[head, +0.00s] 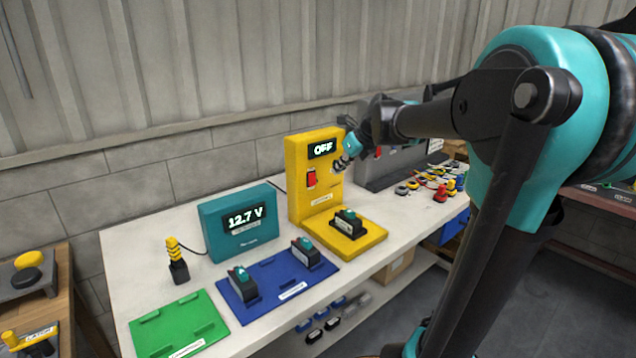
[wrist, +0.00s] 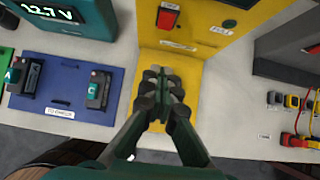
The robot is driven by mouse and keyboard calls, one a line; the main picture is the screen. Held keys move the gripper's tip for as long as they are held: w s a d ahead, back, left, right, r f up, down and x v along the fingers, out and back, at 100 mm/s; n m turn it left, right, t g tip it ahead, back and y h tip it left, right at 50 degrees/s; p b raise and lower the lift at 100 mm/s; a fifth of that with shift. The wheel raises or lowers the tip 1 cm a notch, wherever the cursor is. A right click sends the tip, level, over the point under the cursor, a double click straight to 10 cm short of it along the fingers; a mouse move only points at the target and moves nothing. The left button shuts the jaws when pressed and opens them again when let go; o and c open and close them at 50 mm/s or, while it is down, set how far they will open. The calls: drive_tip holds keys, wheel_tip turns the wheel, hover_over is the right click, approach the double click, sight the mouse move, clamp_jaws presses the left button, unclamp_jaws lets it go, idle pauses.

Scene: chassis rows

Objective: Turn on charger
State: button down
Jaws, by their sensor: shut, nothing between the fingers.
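The yellow charger (head: 296,190) stands at the back of the bench, and its display (head: 323,149) reads OFF. A red switch (head: 311,178) is on its front face; it also shows in the wrist view (wrist: 167,18). A dark battery with a teal top (head: 348,222) sits on the charger's yellow base (head: 374,238). My gripper (head: 345,162) is shut and empty, close to the charger's right side in the head view. In the wrist view my gripper (wrist: 163,82) is over the yellow base, below the switch, apart from it, and hides much of the base.
A teal meter (head: 240,250) reads 12.7 V. Two batteries (head: 242,283) (head: 305,253) lie on a blue mat (head: 275,302), with a green mat (head: 178,338) at left. A grey machine (head: 385,170) and coloured clamps (head: 440,194) are to the right.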

approach(313, 185)
wheel_tip(313, 185, down, 5)
drive_tip(key=shift+w+a+f, duration=0.1)
drive_tip(key=shift+w+a, duration=0.4)
drive_tip(key=shift+w, duration=0.2)
drive_tip(key=shift+w+a+f, duration=0.1)
drive_tip(key=shift+w+a, duration=0.4)
drive_tip(key=shift+w, duration=0.2)
drive_tip(key=shift+w+a, duration=0.15)
drive_tip(key=shift+r, duration=0.15)
